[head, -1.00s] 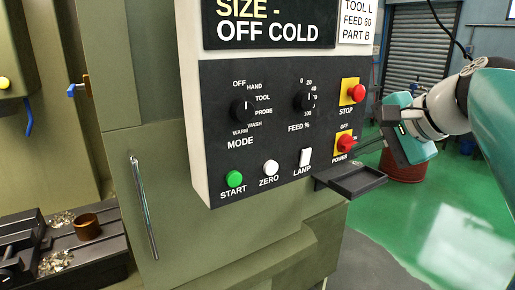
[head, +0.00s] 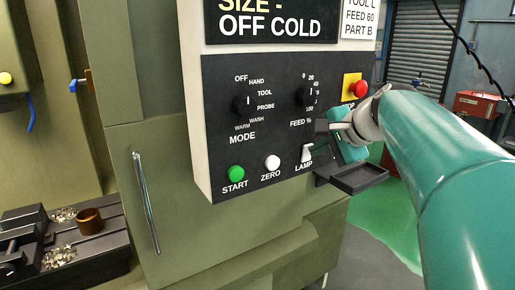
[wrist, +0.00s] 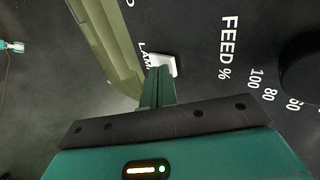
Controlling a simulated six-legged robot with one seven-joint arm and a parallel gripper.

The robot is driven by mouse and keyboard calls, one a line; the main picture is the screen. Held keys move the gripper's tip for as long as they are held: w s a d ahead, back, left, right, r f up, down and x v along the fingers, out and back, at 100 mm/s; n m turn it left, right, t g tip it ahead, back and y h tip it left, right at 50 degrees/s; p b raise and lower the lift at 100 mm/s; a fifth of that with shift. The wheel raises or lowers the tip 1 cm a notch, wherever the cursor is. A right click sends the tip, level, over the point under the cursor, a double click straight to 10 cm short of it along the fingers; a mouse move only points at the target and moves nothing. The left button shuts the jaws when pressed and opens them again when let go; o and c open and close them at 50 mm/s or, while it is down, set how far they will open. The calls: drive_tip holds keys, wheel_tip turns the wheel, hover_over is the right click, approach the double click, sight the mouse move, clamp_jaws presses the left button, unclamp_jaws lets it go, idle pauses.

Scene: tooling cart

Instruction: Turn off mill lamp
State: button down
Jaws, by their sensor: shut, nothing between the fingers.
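The mill lamp switch (head: 307,152) is a small white rocker above the LAMP label, at the lower right of the black control panel (head: 225,125). My gripper (head: 319,128) is at the panel's right part, just up and right of the switch in the head view. In the wrist view the shut fingers (wrist: 158,75) reach to the white switch (wrist: 167,63) and cover part of it. I cannot tell whether they touch it. The gripper holds nothing. The lamp itself is not recognisable in view.
A green START button (head: 236,173) and a white ZERO button (head: 272,162) sit left of the switch. The MODE knob (head: 241,104), FEED knob (head: 304,97) and red STOP button (head: 360,89) are above. A dark tray (head: 358,178) juts out below my gripper. My arm hides the POWER switch.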

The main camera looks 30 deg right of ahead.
drive_tip(key=shift+w+r, duration=0.1)
drive_tip(key=shift+w, duration=0.2)
drive_tip(key=shift+r, duration=0.1)
drive_tip(key=shift+r, duration=0.7)
idle(0.4)
